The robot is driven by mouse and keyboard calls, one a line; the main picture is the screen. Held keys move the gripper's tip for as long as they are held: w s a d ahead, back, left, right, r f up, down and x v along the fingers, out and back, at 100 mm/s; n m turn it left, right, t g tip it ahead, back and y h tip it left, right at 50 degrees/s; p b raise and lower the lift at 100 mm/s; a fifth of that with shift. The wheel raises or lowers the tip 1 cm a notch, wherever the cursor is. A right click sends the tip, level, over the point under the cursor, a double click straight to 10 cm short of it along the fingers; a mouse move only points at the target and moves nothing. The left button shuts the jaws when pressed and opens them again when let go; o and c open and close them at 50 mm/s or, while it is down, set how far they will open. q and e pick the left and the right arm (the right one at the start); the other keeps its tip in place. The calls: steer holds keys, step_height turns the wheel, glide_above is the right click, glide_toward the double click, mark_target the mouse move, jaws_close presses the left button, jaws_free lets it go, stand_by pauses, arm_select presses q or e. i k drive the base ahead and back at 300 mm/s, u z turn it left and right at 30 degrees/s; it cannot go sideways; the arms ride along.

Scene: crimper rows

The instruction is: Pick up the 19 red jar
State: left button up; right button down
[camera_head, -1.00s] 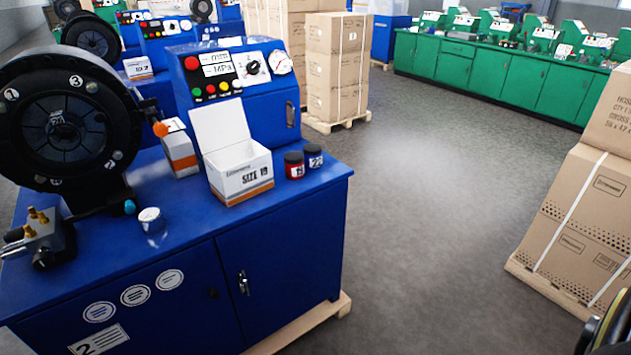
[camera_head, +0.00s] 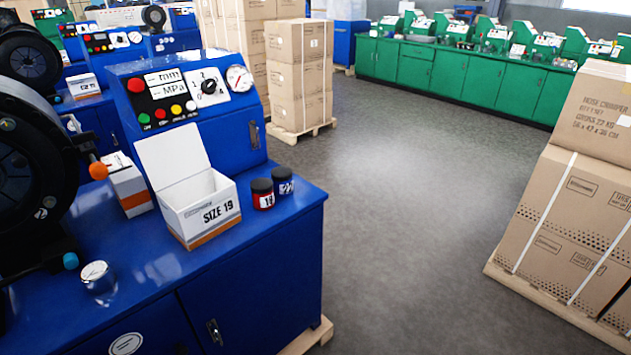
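The red jar (camera_head: 263,196) with a black lid and a white label stands upright on the blue workbench (camera_head: 262,262), near its right end. Its label looks like 19 but is blurred. A dark blue jar (camera_head: 283,181) with a black lid and a label that looks like 22 stands just right of and behind it. An open white box (camera_head: 208,210) marked SIZE 19 stands just left of the red jar. Neither of my grippers is in view.
A black crimper head (camera_head: 30,185), a silver cup-shaped part (camera_head: 97,279) and another white-orange box (camera_head: 127,187) occupy the bench's left side. Stacked cartons (camera_head: 575,215) on a pallet stand at right. Green cabinets (camera_head: 465,75) line the back. The grey floor (camera_head: 420,220) between is clear.

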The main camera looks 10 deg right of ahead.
mark_target(262, 188)
steer(key=z, duration=0.1)
steer(key=i, duration=0.8)
steer(key=z, duration=1.5)
steer(key=i, duration=2.1)
steer(key=u, duration=2.1)
